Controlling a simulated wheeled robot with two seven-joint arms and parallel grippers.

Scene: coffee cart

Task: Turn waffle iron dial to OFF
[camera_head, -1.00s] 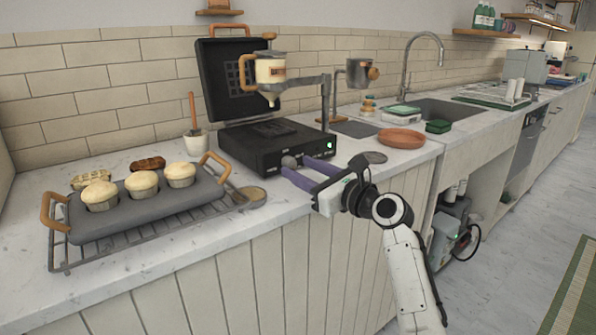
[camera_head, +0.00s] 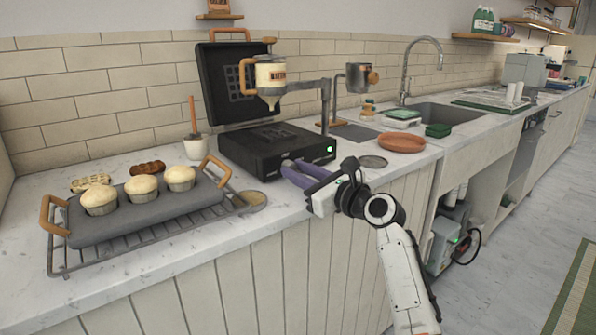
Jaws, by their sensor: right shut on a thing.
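The black waffle iron (camera_head: 262,158) stands on the counter with its lid (camera_head: 231,78) raised. A green light (camera_head: 330,149) glows at the right end of its front face. My right gripper (camera_head: 288,167) is at the middle of that front face, where the dial sits. Its two purple fingers are close together and shut on the dial, which they hide almost wholly. I cannot read the dial's position. My left gripper is not in view.
A batter dispenser (camera_head: 270,78) hangs on an arm above the iron's right side. A muffin tray (camera_head: 140,215) on a wire rack stands at left. A terracotta plate (camera_head: 401,142) and the sink (camera_head: 450,117) are to the right.

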